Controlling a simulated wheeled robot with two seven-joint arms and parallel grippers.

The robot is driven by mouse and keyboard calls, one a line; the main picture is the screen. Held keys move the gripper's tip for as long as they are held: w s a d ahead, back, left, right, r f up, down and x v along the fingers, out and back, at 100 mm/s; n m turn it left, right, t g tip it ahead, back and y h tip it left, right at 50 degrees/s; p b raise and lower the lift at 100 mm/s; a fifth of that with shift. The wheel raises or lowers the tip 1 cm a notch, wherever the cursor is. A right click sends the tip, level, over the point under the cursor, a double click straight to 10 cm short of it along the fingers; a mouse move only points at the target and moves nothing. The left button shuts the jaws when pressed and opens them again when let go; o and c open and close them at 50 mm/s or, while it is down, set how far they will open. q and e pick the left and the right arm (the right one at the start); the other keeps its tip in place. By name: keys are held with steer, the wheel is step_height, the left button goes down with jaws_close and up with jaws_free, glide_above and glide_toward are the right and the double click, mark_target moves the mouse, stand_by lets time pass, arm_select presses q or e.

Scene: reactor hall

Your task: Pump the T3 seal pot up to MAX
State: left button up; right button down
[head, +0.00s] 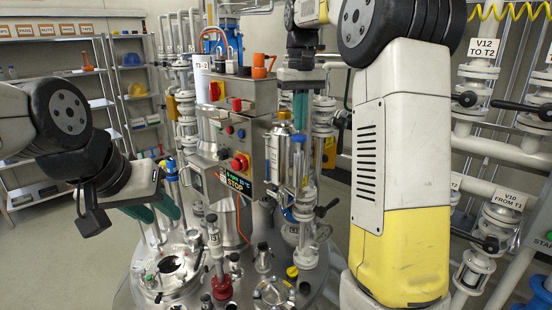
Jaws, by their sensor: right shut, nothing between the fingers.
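A silver cylinder (280,152) with a yellow band near its top stands on the reactor lid, right of the control box. A slim clear upright tube (298,168) with blue parts is beside it. Either may belong to the T3 seal pot; I cannot read a MAX mark or a level. My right gripper (300,122) points down just above them, its teal fingers shut and empty. Whether it touches a pump handle is unclear. My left gripper (155,211) is at the left, its green fingers apart and empty, left of the vessel.
The reactor lid (180,292) carries several valves and ports. My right arm hides much behind it. Valves labelled V12 (483,47) and V10 (508,200) stand right. Shelves (135,80) stand back left.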

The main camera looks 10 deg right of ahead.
mark_target(299, 135)
steer(key=shift+f, duration=0.1)
steer(key=shift+f, duration=1.75)
steer(key=shift+r, duration=1.85)
steer(key=shift+f, duration=0.15)
steer(key=shift+f, duration=1.7)
steer(key=shift+r, duration=1.85)
steer(key=shift+f, duration=0.15)
